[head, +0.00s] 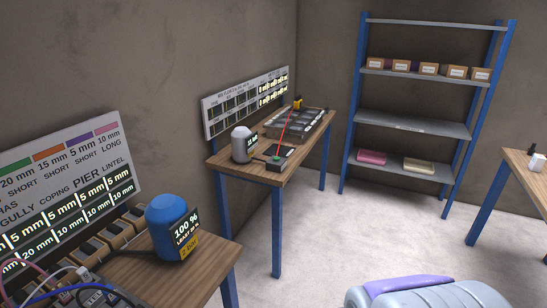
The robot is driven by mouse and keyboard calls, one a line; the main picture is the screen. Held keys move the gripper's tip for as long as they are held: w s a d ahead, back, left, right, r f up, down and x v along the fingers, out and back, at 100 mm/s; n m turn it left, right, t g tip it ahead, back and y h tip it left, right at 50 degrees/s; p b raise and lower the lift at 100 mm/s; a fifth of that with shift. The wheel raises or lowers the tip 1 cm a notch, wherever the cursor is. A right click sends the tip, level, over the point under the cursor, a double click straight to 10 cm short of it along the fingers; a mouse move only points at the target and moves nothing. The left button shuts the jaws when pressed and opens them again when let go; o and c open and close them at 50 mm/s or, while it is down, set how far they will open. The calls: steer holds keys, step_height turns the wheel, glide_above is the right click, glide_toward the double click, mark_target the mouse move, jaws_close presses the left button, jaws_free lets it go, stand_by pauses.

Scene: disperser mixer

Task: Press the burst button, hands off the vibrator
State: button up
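A dark box (277,165) with a small green button-like spot (276,158) on top sits near the front edge of the middle wooden table. No readable label shows whether this is the burst button. A thin red rod or line (283,131) rises from beside the box toward a small yellow and black object (297,103) at the back of that table. I cannot tell which object is the vibrator. A white jar-like container (240,144) with a dark label stands left of the box. My gripper is not in view.
A dark tray (311,122) lies on the middle table (235,170). A shelf rack (415,127) stands behind. Another table (528,165) is at right. Pale floor (335,240) between is clear.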

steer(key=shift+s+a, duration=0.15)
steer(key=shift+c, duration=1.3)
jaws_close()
